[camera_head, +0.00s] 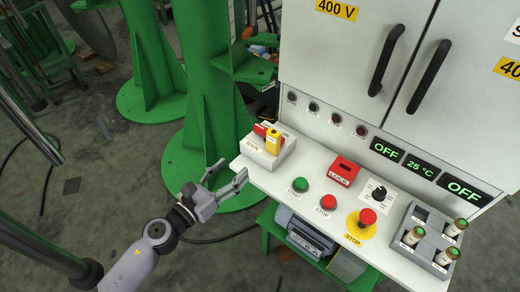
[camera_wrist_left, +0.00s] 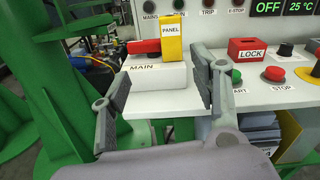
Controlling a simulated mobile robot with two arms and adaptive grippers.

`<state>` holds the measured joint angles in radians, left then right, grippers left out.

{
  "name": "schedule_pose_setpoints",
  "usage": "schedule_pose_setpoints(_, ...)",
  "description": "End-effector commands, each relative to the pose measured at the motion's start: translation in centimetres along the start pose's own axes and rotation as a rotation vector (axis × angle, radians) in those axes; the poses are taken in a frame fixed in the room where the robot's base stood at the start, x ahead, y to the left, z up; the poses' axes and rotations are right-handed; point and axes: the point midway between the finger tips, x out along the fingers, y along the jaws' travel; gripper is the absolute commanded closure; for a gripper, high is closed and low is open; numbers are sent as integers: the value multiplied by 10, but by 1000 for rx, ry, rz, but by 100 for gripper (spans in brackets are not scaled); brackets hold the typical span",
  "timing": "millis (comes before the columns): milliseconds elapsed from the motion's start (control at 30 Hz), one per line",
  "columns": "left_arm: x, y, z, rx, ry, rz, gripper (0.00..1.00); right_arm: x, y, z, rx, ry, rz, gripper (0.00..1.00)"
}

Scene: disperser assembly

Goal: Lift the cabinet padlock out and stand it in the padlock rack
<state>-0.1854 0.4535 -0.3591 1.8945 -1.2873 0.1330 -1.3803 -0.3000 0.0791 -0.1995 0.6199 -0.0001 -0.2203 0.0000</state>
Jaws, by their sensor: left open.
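The yellow padlock (camera_head: 273,141), labelled PANEL in the left wrist view (camera_wrist_left: 171,40), stands upright at the red handle (camera_head: 260,130) of the white MAIN switch box (camera_head: 268,157). How it is attached there is hidden. A red block labelled LOCK (camera_head: 344,171) stands on the white console shelf, right of the switch box; I cannot tell whether it is the padlock rack. My left gripper (camera_head: 228,176) is open and empty, in front of and to the left of the shelf edge. In the left wrist view its fingers (camera_wrist_left: 160,86) frame the switch box. My right gripper is not in view.
The console shelf (camera_head: 312,178) carries START and STOP buttons, a black knob (camera_head: 379,193), a red emergency stop (camera_head: 367,217) and a grey holder (camera_head: 424,214) with several green-topped cylinders. The cabinet (camera_head: 345,85) rises behind. A green column (camera_head: 208,100) stands left of the shelf.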

Motion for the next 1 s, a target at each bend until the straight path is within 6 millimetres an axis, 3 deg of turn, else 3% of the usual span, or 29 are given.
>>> schedule_pose_setpoints(100,2,-14,19,121,-30,-41,43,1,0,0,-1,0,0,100)
schedule_pose_setpoints(200,13,-16,24,142,-35,-45,43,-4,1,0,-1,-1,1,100)
schedule_pose_setpoints(600,98,-20,26,134,-34,-44,43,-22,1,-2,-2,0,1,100)
schedule_pose_setpoints(1000,136,-25,28,133,-33,-44,43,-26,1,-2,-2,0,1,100)
